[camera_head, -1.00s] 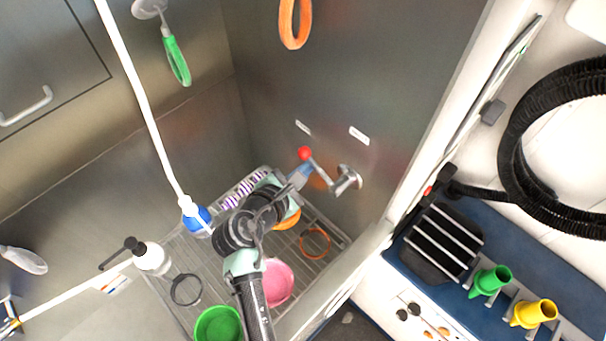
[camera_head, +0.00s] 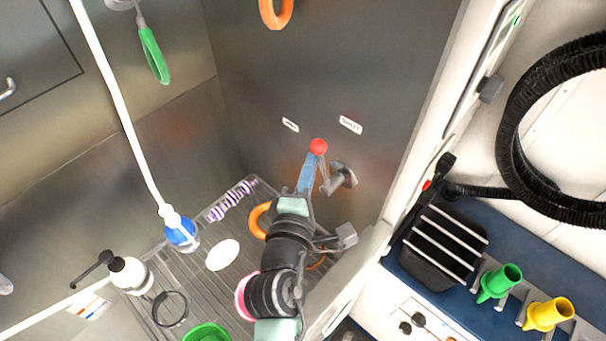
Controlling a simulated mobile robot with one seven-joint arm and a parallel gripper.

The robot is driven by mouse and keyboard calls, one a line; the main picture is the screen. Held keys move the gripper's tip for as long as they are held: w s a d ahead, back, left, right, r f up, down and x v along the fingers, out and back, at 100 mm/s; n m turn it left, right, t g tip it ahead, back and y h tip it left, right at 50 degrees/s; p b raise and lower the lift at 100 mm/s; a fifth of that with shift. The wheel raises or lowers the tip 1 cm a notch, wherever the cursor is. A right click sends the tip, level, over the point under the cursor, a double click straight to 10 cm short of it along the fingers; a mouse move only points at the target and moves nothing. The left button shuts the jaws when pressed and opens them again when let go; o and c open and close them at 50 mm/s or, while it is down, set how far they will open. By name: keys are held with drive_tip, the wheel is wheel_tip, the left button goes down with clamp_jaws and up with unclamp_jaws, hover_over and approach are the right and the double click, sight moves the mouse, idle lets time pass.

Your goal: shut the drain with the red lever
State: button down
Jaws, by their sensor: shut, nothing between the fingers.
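The drain lever has a red ball (camera_head: 318,146) at the end of a metal arm, which runs down and right to a grey pivot (camera_head: 345,175) on the steel wall. The lever points up and left, its ball between a left label (camera_head: 290,124) and a right label (camera_head: 350,124). The label lettering is too small to read surely. My gripper (camera_head: 311,160) is shut and empty, its blue fingers just left of the lever arm, below the ball. They look to be touching the lever, but contact is not certain.
Below is a slatted tub floor with a green bowl (camera_head: 206,334), an orange ring (camera_head: 259,220) and a white oval thing (camera_head: 222,255). A white bottle (camera_head: 130,275) stands at left. A white hose with a blue nozzle (camera_head: 181,234) hangs left of my arm. The wall around the labels is clear.

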drive_tip(key=shift+s+d+m+t+b, duration=0.7)
drive_tip(key=shift+m+b, duration=0.5)
drive_tip(key=shift+b, duration=0.75)
drive_tip(key=shift+r, duration=0.15)
drive_tip(key=shift+w+a, duration=0.1)
drive_tip(key=shift+w, duration=0.05)
